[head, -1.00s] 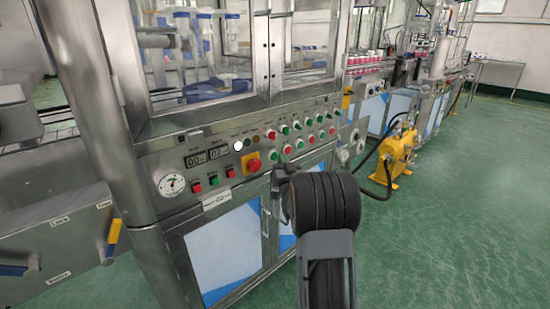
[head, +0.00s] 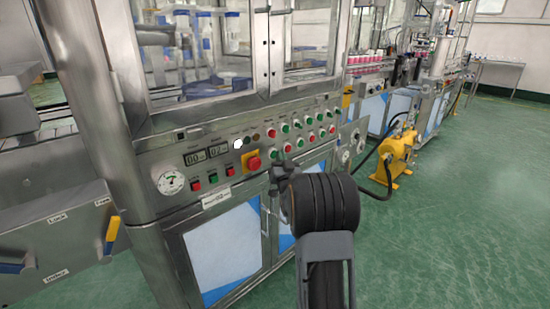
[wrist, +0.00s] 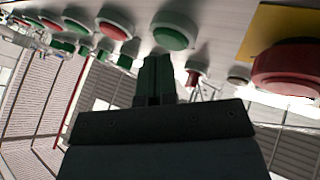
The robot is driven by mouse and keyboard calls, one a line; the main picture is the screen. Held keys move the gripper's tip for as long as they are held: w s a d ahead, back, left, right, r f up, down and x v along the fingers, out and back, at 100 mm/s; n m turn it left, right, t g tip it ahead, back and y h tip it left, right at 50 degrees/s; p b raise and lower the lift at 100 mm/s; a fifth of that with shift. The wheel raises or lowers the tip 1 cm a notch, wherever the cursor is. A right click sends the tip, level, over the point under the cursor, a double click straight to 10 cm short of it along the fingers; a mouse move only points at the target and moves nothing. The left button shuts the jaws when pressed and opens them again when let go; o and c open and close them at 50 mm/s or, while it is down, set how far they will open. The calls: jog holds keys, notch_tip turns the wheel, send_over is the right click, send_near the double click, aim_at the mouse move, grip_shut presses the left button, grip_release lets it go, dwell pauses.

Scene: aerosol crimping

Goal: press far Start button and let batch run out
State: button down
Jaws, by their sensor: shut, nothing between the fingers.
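The control panel (head: 240,150) spans the front of the machine and carries rows of red and green buttons. A green button (wrist: 175,30) shows large in the wrist view, just beyond my fingertips; I cannot tell whether they touch it. A red button (wrist: 116,28) is to its left. A red emergency stop (head: 253,161) on a yellow plate also shows in the wrist view (wrist: 290,68). My gripper (wrist: 156,62) is shut and empty, pointing at the panel. In the head view my gripper (head: 275,176) is below the lower button row. Button labels are unreadable.
Blue-and-white cabinet doors (head: 222,250) are below. A yellow pump (head: 398,160) stands right on the open green floor (head: 450,220). Glass doors (head: 200,60) enclose the machine above.

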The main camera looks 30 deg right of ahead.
jog(key=shift+w+b, duration=0.3)
jog(key=shift+w, duration=0.1)
dwell(0.7)
jog(key=shift+s, duration=0.15)
jog(key=shift+s+d+b, duration=0.1)
jog(key=shift+s+b, duration=0.4)
jog(key=shift+s, duration=0.15)
jog(key=shift+s+d+b, duration=0.25)
jog(key=shift+s+b, duration=0.2)
jog(key=shift+s, duration=0.8)
jog(key=shift+s+d+b, duration=0.2)
jog(key=shift+s+b, duration=0.25)
jog(key=shift+s, duration=0.8)
